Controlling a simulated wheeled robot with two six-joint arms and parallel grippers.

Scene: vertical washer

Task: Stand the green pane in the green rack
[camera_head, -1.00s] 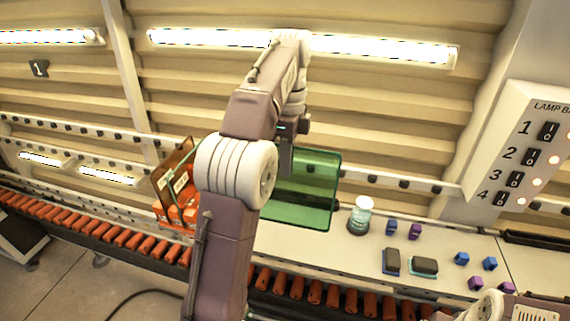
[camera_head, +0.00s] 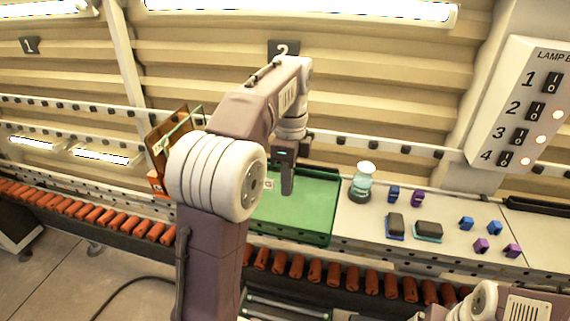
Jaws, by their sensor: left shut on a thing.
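I cannot tell whether the pane's lower edge touches anything. My left forearm hides the pane's left part. I cannot make out a green rack for certain; the area behind my arm is hidden. My right gripper is out of view; only part of that arm shows at bottom right.
A brown panel (camera_head: 168,128) stands at the left behind my arm, with a thin green edge beside it. A jar (camera_head: 362,182) stands right of the pane. Dark pads (camera_head: 428,230) and several small blue and purple blocks lie farther right. An orange roller conveyor (camera_head: 315,271) runs in front.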

